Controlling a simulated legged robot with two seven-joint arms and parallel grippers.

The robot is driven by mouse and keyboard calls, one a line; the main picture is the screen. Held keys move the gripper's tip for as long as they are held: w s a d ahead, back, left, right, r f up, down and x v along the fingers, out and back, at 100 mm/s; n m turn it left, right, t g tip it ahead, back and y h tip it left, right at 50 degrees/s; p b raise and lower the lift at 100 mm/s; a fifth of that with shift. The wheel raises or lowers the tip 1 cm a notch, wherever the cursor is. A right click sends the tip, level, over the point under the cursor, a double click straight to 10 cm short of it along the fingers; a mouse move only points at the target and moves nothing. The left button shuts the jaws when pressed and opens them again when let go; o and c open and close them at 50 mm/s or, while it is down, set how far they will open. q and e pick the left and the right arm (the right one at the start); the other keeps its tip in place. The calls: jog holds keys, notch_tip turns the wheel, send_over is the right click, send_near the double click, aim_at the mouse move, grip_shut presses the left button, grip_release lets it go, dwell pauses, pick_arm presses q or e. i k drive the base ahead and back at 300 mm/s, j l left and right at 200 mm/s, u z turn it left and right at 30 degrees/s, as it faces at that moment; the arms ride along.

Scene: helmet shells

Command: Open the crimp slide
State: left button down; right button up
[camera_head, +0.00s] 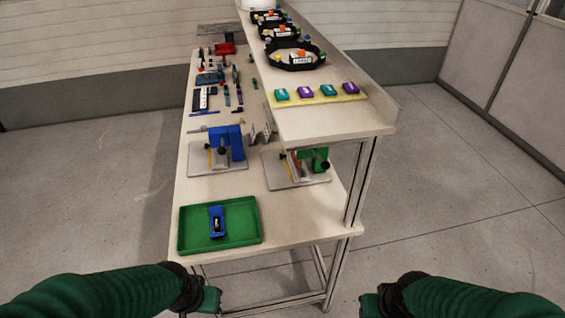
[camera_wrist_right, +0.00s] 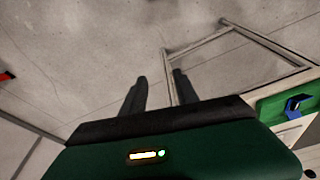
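A blue fixture (camera_head: 226,145) on a pale plate and a green fixture (camera_head: 312,158) on another plate stand mid-bench. Which of them bears the crimp slide, and whether it is open, I cannot tell. A small dark-blue device (camera_head: 217,221) lies in the green tray (camera_head: 187,240) at the near end; in the right wrist view it shows at the right edge (camera_wrist_right: 293,104). My left gripper (camera_head: 208,299) is low in the head view, short of the bench; its fingers are unclear. My right gripper (camera_wrist_right: 158,85) has its fingers apart and nothing between them, away from both fixtures.
The bench (camera_head: 200,190) has a raised shelf (camera_head: 310,122) on its right, with purple and teal blocks (camera_head: 328,90) and several dark round trays (camera_head: 296,57). Small tools and parts (camera_head: 206,98) lie farther back. A frame post (camera_head: 361,180) rises at the near right. Open floor surrounds the bench.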

aim_at(297, 178)
jog(key=i+l+u, duration=0.25)
jog(key=l+u, duration=0.15)
jog(key=l, duration=0.25)
jog(key=i+l+u, duration=0.1)
jog(key=l+u, duration=0.3)
jog(key=l, duration=0.3)
jog(key=l+u, duration=0.45)
jog(key=l, duration=0.25)
jog(key=i+l+u, duration=0.4)
jog(key=l, duration=0.25)
jog(key=l+u, duration=0.25)
jog(key=i+l+u, duration=0.2)
jog(key=l, duration=0.25)
jog(key=k, duration=0.1)
